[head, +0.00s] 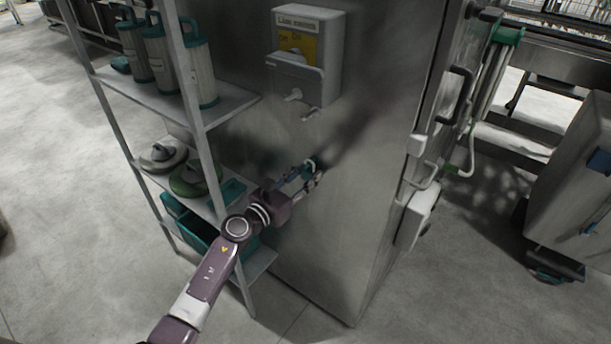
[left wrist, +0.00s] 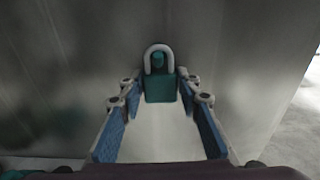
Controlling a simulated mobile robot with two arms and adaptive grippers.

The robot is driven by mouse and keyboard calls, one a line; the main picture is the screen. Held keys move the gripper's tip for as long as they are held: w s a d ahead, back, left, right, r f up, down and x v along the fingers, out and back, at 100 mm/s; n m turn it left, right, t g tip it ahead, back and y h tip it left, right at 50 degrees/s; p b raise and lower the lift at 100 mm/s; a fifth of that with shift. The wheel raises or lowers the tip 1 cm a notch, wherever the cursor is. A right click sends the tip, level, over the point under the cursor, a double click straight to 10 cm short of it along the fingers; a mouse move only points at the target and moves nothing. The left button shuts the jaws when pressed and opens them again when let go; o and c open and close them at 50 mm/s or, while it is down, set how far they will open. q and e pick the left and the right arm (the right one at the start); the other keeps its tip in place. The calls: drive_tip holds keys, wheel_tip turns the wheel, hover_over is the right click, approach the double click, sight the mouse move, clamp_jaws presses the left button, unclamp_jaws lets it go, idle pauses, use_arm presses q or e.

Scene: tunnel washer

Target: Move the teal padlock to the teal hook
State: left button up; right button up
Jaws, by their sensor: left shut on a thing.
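The teal padlock (left wrist: 161,89) is upright between the fingertips of my left gripper (left wrist: 160,98), with its pale shackle loop on top. My left gripper is shut on its body. In the head view, my left gripper (head: 310,174) is close to the grey metal panel, and a bit of teal shows at its tips. A round teal piece (left wrist: 158,62), which looks like the teal hook, shows inside the shackle loop. I cannot tell whether the shackle hangs on it or is only in front of it. My right gripper is not in view.
A lock box (head: 305,58) with a yellow label is on the panel, with pale hooks (head: 293,95) below it. A shelf rack (head: 190,60) with teal-trimmed canisters and round items stands close on the left. A cabinet door with handles (head: 455,95) is on the right.

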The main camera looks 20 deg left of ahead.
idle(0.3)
use_arm(q)
drive_tip(key=o, duration=1.3)
drive_tip(key=shift+s, duration=0.1)
drive_tip(key=f+v, duration=0.1)
drive_tip(key=v, duration=1.1)
drive_tip(key=s+a+f+n+g+y, duration=0.2)
drive_tip(key=s+f+n, duration=0.2)
drive_tip(key=f+n, duration=0.5)
drive_tip(key=s+a+f+n+g+y, duration=0.15)
drive_tip(key=s+f+n, duration=0.35)
drive_tip(key=f, duration=0.8)
drive_tip(key=s+a+f+n+g+y, duration=0.15)
drive_tip(key=s+f+n, duration=0.25)
drive_tip(key=f+n, duration=0.55)
drive_tip(key=s+f+n+g+y, duration=0.1)
drive_tip(key=s+f+n+g, duration=0.45)
drive_tip(key=s+f, duration=0.9)
drive_tip(key=s+d+f+n+g, duration=0.1)
drive_tip(key=s+f+n, duration=0.1)
drive_tip(key=s, duration=0.5)
drive_tip(key=s+d+f+n+g, duration=0.2)
drive_tip(key=s+f+n, duration=0.1)
drive_tip(key=s, duration=0.5)
drive_tip(key=s+d+f+n+g, duration=0.2)
drive_tip(key=s+f+n, duration=0.1)
drive_tip(key=s, duration=0.5)
drive_tip(key=shift+n, duration=0.3)
